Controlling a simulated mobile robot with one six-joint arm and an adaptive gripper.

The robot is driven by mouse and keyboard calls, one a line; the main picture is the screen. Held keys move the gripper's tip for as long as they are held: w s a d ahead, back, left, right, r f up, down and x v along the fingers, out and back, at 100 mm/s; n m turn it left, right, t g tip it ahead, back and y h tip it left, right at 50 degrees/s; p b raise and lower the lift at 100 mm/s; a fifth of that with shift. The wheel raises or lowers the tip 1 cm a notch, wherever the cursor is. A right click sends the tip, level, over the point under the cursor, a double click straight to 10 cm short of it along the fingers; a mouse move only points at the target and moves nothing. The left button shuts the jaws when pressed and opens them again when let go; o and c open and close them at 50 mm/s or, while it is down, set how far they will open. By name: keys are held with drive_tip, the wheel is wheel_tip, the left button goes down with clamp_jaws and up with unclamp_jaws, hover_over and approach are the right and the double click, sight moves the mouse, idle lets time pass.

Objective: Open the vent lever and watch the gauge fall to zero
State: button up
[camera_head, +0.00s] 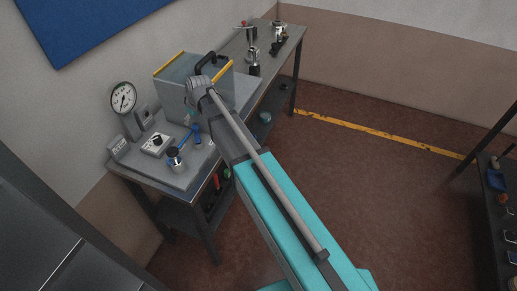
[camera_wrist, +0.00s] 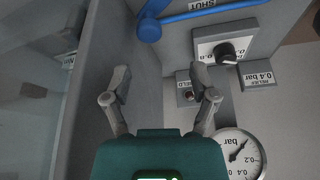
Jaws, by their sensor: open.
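The blue vent lever (camera_wrist: 208,13) crosses the top of the wrist view from its round hub (camera_wrist: 150,28), beside a "SHUT" label. It also shows in the head view (camera_head: 195,132) on the bench's equipment plate. The round gauge (camera_wrist: 240,152) is partly cut off in the wrist view, its dark needle off the printed numbers; I cannot read the value exactly. The whole gauge (camera_head: 123,98) stands at the left in the head view. My gripper (camera_wrist: 161,85) is open and empty, its fingers apart from the lever. In the head view my arm hides the fingers.
A clear-walled box (camera_head: 172,88) with yellow edges stands behind the lever.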

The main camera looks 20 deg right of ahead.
drive_tip(key=shift+p+v, duration=3.35)
drive_tip(key=shift+v, duration=0.6)
drive_tip(key=s+d+f+m+g+h+b, duration=0.1)
drive_tip(key=s+d+f+m+b, duration=0.2)
drive_tip(key=s+d, duration=0.5)
drive_tip(key=s+d+f+m+g+h+b, duration=0.1)
drive_tip(key=s+d+f+m+g+b, duration=0.1)
drive_tip(key=s+d, duration=0.7)
drive_tip(key=shift+s+d+f+m+h+b, duration=0.15)
drive_tip(key=shift+s+f+m+h+b, duration=0.3)
drive_tip(key=shift+s+f+m, duration=1.2)
drive_tip(key=shift+s+r+n, duration=0.35)
drive_tip(key=shift+s+n, duration=0.15)
drive_tip(key=shift+n, duration=0.15)
drive_tip(key=shift+s, duration=0.15)
drive_tip(key=shift+c, duration=1)
drive_tip(key=shift+s+d+f+m+g, duration=0.15)
drive_tip(key=shift+s+d+m+g, duration=0.2)
drive_tip(key=shift+s, duration=0.15)
drive_tip(key=shift+c, duration=0.4)
drive_tip(key=shift+w, duration=0.1)
